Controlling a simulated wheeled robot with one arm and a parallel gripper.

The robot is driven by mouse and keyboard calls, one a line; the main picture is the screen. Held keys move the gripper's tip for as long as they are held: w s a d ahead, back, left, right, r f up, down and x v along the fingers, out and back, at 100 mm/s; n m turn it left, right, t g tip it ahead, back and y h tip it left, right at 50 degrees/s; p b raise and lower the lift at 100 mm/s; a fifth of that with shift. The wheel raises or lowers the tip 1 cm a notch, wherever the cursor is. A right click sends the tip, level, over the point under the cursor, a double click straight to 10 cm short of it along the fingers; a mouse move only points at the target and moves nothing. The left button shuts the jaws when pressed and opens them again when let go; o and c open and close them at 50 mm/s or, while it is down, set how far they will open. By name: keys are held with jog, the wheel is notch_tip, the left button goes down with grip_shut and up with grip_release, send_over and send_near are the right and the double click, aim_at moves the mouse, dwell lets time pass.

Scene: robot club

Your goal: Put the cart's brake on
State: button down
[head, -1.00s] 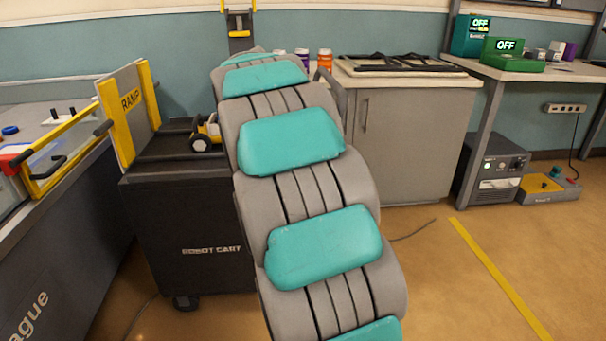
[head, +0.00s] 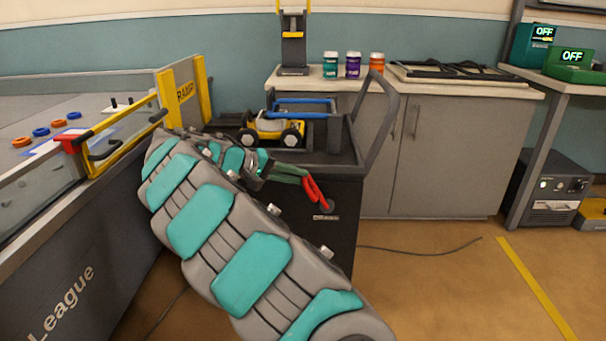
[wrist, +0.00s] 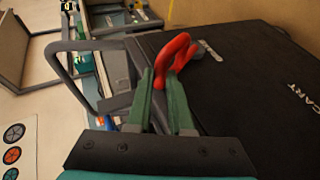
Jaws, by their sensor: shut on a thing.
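The cart (head: 345,199) is black, with a handle loop on its right side. A red lever (head: 313,189) sits on its upper side panel above a small label whose text is too small to read. My gripper (head: 299,176) reaches the lever from the left. In the wrist view, the green fingers of my gripper (wrist: 163,85) are shut on the lower part of the red lever (wrist: 177,50). The lever's bent upper end sticks out past the fingertips.
A yellow and white toy robot (head: 273,130) rides on the cart. A walled game table (head: 60,225) with a ramp (head: 182,95) stands close on the left, beside my arm. Cabinets (head: 445,150) stand behind.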

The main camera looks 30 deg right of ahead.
jog(key=shift+w+a+f, duration=0.1)
jog(key=shift+a+f, duration=0.05)
jog(key=shift+f, duration=0.05)
dwell(0.4)
jog(key=c, duration=0.8)
grip_release()
jog(key=shift+a, duration=0.1)
jog(key=v, duration=0.7)
jog(key=shift+a, duration=0.35)
jog(key=shift+w+r, duration=0.1)
